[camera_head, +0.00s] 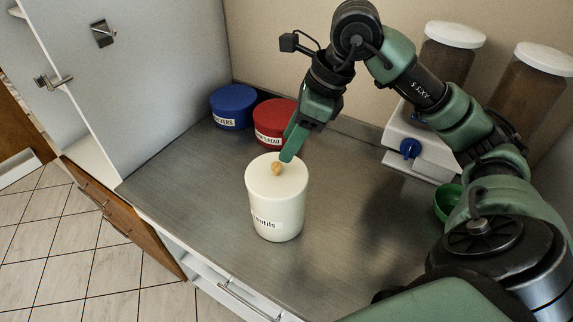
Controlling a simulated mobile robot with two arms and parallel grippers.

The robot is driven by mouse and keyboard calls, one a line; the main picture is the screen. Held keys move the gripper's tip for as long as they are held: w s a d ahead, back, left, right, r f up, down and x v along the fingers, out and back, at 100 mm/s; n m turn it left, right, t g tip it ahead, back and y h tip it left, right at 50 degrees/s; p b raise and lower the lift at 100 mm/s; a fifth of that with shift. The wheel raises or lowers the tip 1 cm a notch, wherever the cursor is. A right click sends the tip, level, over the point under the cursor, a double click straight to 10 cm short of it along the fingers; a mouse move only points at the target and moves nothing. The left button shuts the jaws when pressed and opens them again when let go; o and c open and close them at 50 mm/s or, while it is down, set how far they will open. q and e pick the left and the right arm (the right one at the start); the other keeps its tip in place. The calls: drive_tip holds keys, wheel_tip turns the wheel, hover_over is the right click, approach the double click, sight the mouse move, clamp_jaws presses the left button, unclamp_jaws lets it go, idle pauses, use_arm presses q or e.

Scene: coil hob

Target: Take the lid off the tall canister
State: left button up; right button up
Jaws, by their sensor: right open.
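A tall cream canister (278,212) stands upright on the metal counter, with a dark printed label on its front. Its cream lid (262,178) sits on top and has a small tan knob (277,168) in the middle. My right gripper (287,156) reaches down from above and behind, its green fingertips at or just above the knob. It is open; the view does not show whether a finger touches the knob. My left gripper is out of view.
A blue lidded tin (233,107) and a red lidded tin (273,123) stand behind the canister. The counter (190,178) is clear left of the canister. A cabinet door (130,80) stands at left.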

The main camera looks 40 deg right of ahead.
sight(278, 164)
drive_tip(key=a+f, duration=0.1)
drive_tip(key=a+f+p, duration=0.1)
drive_tip(key=shift+w+f, duration=0.15)
drive_tip(key=shift+f, duration=0.25)
drive_tip(key=f, duration=0.1)
drive_tip(key=w+f+p, duration=0.1)
drive_tip(key=f, duration=0.1)
drive_tip(key=shift+d+f+p, duration=0.1)
drive_tip(key=shift+d+p, duration=0.1)
drive_tip(key=shift+p, duration=0.1)
drive_tip(key=shift+w+a+f, duration=0.1)
drive_tip(key=shift+w+f, duration=0.05)
drive_tip(key=shift+f, duration=0.05)
drive_tip(key=shift+a, duration=0.15)
clamp_jaws()
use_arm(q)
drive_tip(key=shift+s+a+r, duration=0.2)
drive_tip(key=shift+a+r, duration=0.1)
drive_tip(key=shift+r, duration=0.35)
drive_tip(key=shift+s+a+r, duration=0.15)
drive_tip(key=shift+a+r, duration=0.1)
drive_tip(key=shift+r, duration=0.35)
